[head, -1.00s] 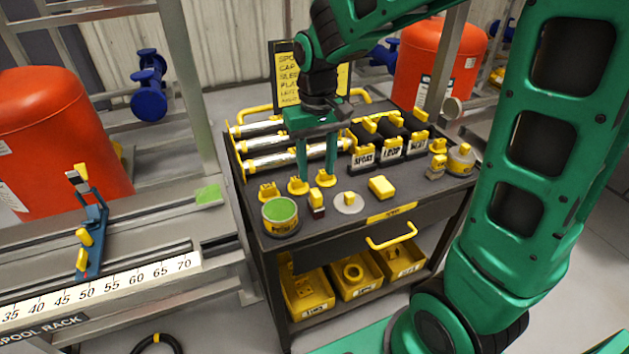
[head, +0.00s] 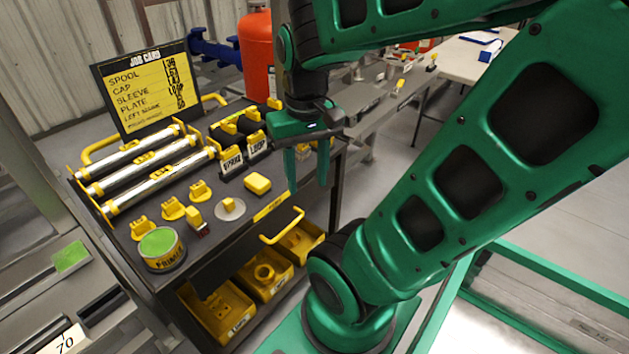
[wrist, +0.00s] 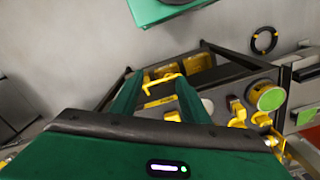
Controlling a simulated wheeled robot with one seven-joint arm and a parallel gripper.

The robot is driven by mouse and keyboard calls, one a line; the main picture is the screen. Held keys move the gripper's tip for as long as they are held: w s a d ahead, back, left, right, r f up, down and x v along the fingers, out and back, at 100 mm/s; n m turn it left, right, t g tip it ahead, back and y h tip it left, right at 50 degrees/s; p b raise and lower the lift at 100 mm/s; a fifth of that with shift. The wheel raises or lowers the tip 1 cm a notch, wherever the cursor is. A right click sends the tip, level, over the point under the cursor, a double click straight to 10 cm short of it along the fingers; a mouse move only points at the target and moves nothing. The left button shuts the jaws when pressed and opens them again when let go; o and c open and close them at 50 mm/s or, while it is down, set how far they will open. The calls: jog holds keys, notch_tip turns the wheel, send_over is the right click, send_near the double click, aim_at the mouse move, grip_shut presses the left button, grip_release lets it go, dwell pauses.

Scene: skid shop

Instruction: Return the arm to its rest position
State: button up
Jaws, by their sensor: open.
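My gripper (head: 308,178) is green, points down and is open with nothing between its fingers. In the head view it hangs in front of the right part of the black cart (head: 272,208). The wrist view also shows my gripper (wrist: 158,92), with its two fingers apart and the cart's front handle (wrist: 160,83) seen between and beyond them. My green arm fills the right side of the head view, bent at the elbow out of the top of the picture.
The cart top holds silver tubes (head: 140,168), yellow fittings, a green-topped tin (head: 162,250) and a job card board (head: 148,92). Yellow bins (head: 222,312) sit below. A red tank (head: 257,55) and a bench (head: 375,100) stand behind. Grey floor is open at right.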

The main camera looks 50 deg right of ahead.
jog(key=s, duration=0.3)
jog(key=shift+d+f+m, duration=0.3)
jog(key=shift+m, duration=0.1)
jog(key=shift+w+f, duration=0.25)
jog(key=shift+w, duration=0.45)
